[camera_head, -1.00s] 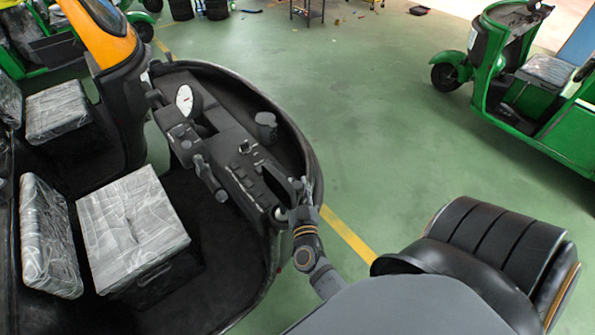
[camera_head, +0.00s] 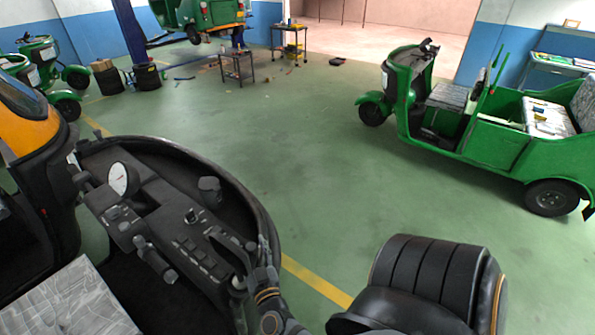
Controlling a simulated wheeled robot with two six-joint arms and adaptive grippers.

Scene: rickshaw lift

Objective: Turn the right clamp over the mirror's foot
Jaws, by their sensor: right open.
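My right gripper (camera_head: 258,262) is at the right end of the dark dashboard (camera_head: 165,215) of a three-wheeler with an orange-and-black body. Its arm comes in from the bottom. The gripper is open and seen small against the dark panel. I cannot tell whether its fingers touch anything. The right clamp and the mirror's foot cannot be told apart from the dark parts near the gripper. My left gripper is out of view.
The dashboard carries a round white gauge (camera_head: 121,179) and a dark cup-shaped part (camera_head: 210,190). A black ribbed seat-like part (camera_head: 425,280) is at the lower right. A green three-wheeler (camera_head: 470,125) stands beyond open green floor (camera_head: 310,170).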

